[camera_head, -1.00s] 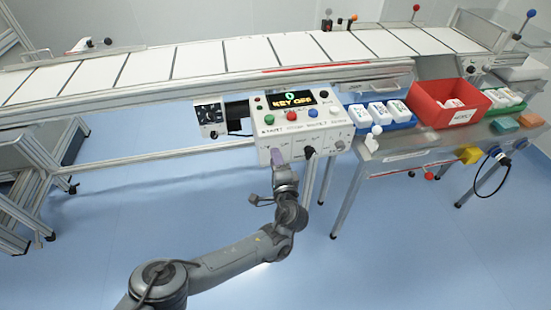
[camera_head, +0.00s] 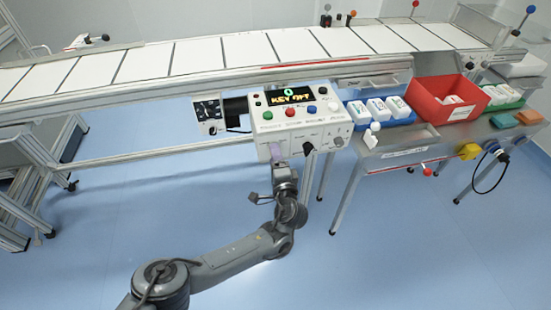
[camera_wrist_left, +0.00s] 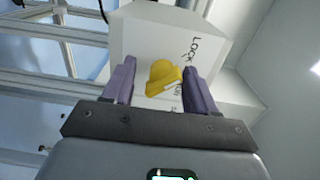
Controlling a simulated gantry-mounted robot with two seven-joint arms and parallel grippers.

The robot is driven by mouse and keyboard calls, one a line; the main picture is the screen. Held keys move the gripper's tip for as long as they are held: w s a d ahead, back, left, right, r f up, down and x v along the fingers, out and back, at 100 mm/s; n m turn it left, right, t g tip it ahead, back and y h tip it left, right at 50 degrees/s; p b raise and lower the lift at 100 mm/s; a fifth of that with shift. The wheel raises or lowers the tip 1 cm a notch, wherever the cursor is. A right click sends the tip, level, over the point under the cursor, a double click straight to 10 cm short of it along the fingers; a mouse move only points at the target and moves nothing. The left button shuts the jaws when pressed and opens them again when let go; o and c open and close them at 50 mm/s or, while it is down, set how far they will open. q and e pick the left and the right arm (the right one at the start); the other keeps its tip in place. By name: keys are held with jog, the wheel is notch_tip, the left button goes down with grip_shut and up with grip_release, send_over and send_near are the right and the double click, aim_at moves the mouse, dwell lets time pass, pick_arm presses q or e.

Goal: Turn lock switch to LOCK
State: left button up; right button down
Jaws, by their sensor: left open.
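The lock switch is a yellow knob (camera_wrist_left: 163,77) on the pale face of the control box (camera_wrist_left: 150,40) in the left wrist view. A pale mark shows on its lower right edge. The word LOCK is printed above right of it, and a second label below right is partly covered. My left gripper (camera_wrist_left: 159,82) is open, with one purple finger on each side of the knob; I cannot tell whether they touch it. In the head view my left gripper (camera_head: 279,150) is at the front of the control box (camera_head: 300,125), and the yellow knob is hidden there.
A lit display (camera_head: 292,96) and several coloured buttons are on top of the control box. A black knob (camera_head: 308,147) sits just right of my gripper. A conveyor (camera_head: 240,60) runs behind. A side table with a red bin (camera_head: 445,98) stands right. The floor in front is clear.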

pick_arm(q)
jog(key=shift+r, duration=0.1)
jog(key=p+v, duration=0.6)
jog(key=v, duration=0.5)
